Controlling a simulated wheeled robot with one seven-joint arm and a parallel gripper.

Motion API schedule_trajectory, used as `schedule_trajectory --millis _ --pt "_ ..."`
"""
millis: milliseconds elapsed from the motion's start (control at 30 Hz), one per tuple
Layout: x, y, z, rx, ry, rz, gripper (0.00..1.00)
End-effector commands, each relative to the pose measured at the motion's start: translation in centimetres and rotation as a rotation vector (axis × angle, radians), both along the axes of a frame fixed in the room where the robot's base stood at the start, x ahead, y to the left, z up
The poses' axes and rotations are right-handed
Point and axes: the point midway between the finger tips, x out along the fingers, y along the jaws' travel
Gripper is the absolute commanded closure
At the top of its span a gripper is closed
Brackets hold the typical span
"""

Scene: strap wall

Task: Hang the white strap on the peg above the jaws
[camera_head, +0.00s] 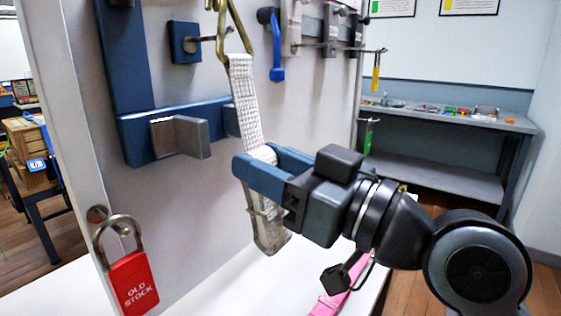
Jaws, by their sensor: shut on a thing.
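The white strap (245,100) hangs nearly upright in front of the wall panel, with a brass-coloured metal loop (233,25) at its top. My gripper (258,168) is shut on the strap below its middle, and the lower end (270,235) hangs beneath the fingers. A metal peg (207,39) sticks out from a square blue plate (181,43) at the upper left. Its tip is close to the loop; I cannot tell whether it passes through. Below it, the grey jaws (183,136) sit on a blue bar (139,140); the strap hides part of the bar.
A red "OLD STOCK" padlock (134,281) hangs at the lower left. A blue hook-shaped item (277,55) and other pegs are right of the strap. A pink strap (330,303) lies on the white surface (225,295) below. A workbench (450,115) stands behind.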

Motion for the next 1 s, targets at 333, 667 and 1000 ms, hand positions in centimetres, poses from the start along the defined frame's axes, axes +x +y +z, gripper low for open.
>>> schedule_trajectory --millis 333,667,1000 --pt "1.1 1.4 -0.6 -0.001 -0.001 0.000 0.96" --pt "1.6 2.0 -1.4 0.000 -0.001 0.000 0.96" --pt "1.6 2.0 -1.4 0.000 -0.001 0.000 0.96"
